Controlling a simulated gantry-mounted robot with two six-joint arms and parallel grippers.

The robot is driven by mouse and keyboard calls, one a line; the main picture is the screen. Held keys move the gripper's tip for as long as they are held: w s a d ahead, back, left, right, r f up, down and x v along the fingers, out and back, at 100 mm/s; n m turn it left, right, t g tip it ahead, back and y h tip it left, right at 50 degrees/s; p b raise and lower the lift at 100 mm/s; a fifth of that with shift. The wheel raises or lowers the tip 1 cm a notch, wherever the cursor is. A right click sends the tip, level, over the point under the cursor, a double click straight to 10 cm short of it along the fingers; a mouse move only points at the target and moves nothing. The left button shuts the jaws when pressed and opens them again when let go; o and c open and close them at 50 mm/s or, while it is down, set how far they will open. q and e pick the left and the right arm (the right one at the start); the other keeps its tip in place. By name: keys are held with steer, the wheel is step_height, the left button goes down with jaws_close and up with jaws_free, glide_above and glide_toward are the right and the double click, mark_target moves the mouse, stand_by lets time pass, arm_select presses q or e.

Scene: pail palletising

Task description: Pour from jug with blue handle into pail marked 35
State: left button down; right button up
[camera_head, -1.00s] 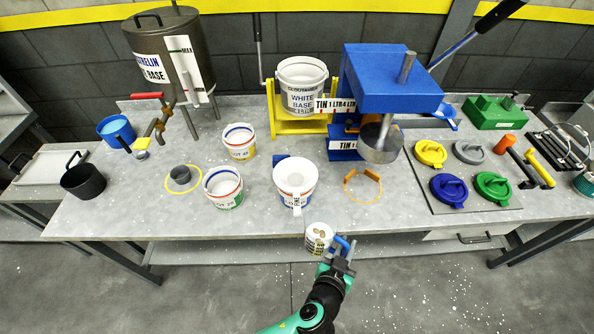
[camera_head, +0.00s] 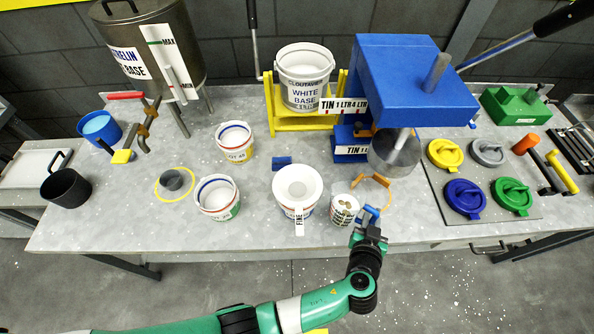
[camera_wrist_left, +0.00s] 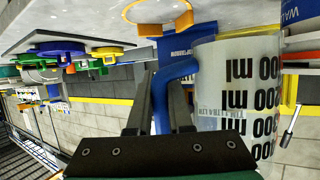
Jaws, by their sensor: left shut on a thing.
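The jug with the blue handle (camera_head: 343,209) is white with printed marks and tan contents. It looks nearly upright above the bench's front edge, just right of the middle pail. My left gripper (camera_head: 368,228) is shut on its blue handle; the wrist view shows the fingers (camera_wrist_left: 160,105) on the handle beside the jug wall (camera_wrist_left: 238,100). The middle pail (camera_head: 292,211) carries a white strainer marked FINE (camera_head: 297,188), which hides its label. Two open pails stand left of it, one in front (camera_head: 218,198) and one behind (camera_head: 235,142); I cannot read their numbers surely. My right gripper is out of view.
A blue press (camera_head: 395,80) and an orange ring (camera_head: 374,181) are behind and right of the jug. A white base pail (camera_head: 304,80) sits on a yellow stand. Coloured lids (camera_head: 465,195) lie at right. A dark cup (camera_head: 66,188) is at left.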

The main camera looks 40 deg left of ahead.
mark_target(365, 193)
arm_select(q)
steer(key=shift+s+a+r+n+h, duration=0.15)
steer(key=shift+r+n+h, duration=0.15)
steer(key=shift+r+n, duration=0.2)
steer(key=shift+s+a+r+n+h, duration=0.15)
steer(key=shift+r+n+h, duration=0.2)
steer(key=shift+r, duration=0.3)
steer(key=shift+a+r+n+h, duration=0.15)
steer(key=shift+r+n+h, duration=0.1)
steer(key=shift+r+n, duration=0.25)
steer(key=a+r+p, duration=0.1)
steer(key=p, duration=0.1)
steer(key=r+n+h+p, duration=0.1)
steer(key=r+p, duration=0.1)
steer(key=a+r+n+h+p, duration=0.1)
steer(key=p, duration=0.1)
steer(key=shift+s+a+r+t, duration=0.2)
steer(key=shift+a+r+t, duration=0.1)
steer(key=shift+a+r, duration=0.05)
steer(key=shift+f+n, duration=0.1)
steer(key=shift+n, duration=0.25)
steer(key=shift+a+r+h, duration=0.2)
steer(key=shift+h, duration=0.2)
steer(key=shift+a+r+n+p, duration=0.1)
steer(key=shift+n+p, duration=0.3)
